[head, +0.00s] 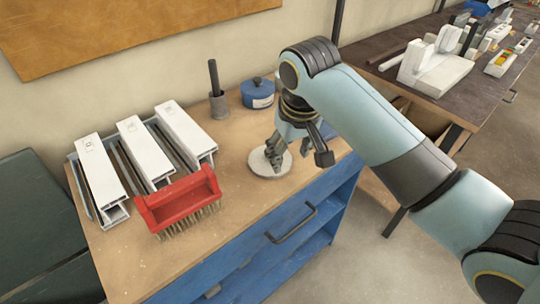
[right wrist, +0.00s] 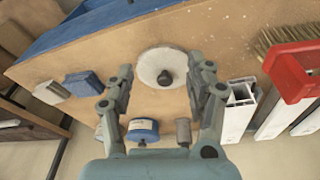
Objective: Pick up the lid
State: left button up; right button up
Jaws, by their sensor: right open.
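A round pale grey lid (head: 268,168) with a dark knob lies flat on the wooden bench top. In the right wrist view, the lid (right wrist: 152,57) shows whole, its knob (right wrist: 165,77) between my fingers in the picture. My right gripper (head: 278,156) is above the lid, pointing down, and hides part of it in the head view. In the right wrist view, the right gripper (right wrist: 162,68) is open with its fingers apart and nothing held. Whether the fingertips touch the lid I cannot tell. My left gripper is not in view.
A red-handled brush (head: 178,200) and several white profiles (head: 145,150) stand to the left. A blue round pot (head: 257,93) and a grey cylinder with a dark rod (head: 218,103) stand behind. The blue cabinet front (head: 290,235) has a handle.

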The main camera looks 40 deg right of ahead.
notch_tip(320, 180, up, 3)
jog(key=m, duration=0.1)
send_over(259, 164)
jog(key=s+d, duration=0.2)
jog(key=d, duration=0.1)
jog(key=x, duration=1)
jog(key=shift+s+a+f, duration=0.1)
jog(key=shift+a, duration=0.15)
grip_shut()
